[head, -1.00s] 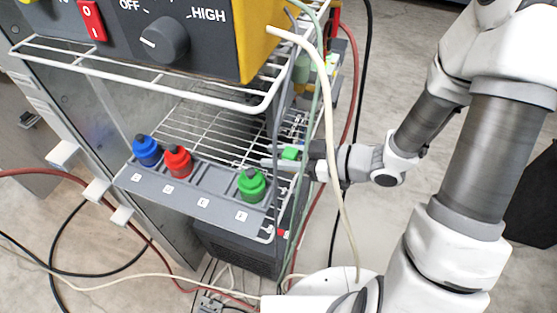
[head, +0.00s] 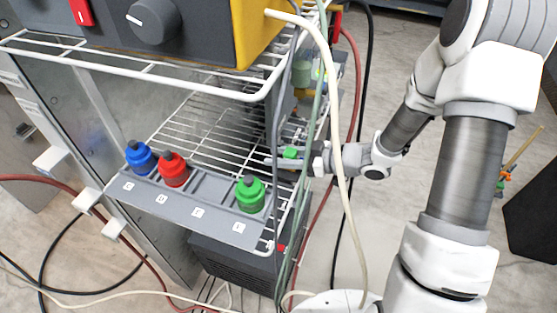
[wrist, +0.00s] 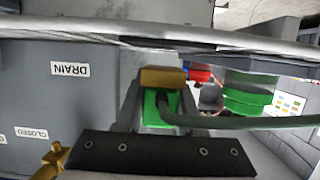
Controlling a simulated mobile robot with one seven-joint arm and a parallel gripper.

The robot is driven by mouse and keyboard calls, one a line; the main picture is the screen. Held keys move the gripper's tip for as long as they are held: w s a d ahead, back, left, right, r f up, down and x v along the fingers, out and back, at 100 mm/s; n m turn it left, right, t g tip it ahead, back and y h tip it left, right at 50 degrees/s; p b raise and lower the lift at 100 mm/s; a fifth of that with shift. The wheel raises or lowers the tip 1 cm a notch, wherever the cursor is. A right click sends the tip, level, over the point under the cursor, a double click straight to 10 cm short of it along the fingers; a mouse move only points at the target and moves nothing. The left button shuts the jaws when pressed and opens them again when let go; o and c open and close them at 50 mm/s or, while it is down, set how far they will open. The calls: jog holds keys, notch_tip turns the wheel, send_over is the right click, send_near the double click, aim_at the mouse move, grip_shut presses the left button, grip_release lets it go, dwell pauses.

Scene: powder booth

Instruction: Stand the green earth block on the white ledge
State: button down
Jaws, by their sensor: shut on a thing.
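My gripper (head: 282,161) is at the right side of the wire rack, behind the green-capped bottle. It is shut on the green earth block (head: 291,152), which shows as a small green patch at the fingers. In the wrist view the block (wrist: 152,106) sits between the two grey fingers, with a brass-coloured piece (wrist: 163,77) at its far end. I cannot tell for sure which surface is the white ledge.
Blue (head: 140,157), red (head: 173,169) and green (head: 250,194) bottles stand in a grey holder (head: 185,205) on the rack's front. A cream hose (head: 333,120) and green hoses hang close to my gripper. The wire shelf (head: 215,125) behind the bottles is mostly bare.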

jog(key=shift+f, duration=0.6)
jog(key=shift+f, duration=0.1)
jog(key=shift+f, duration=0.15)
jog(key=c, duration=0.5)
grip_release()
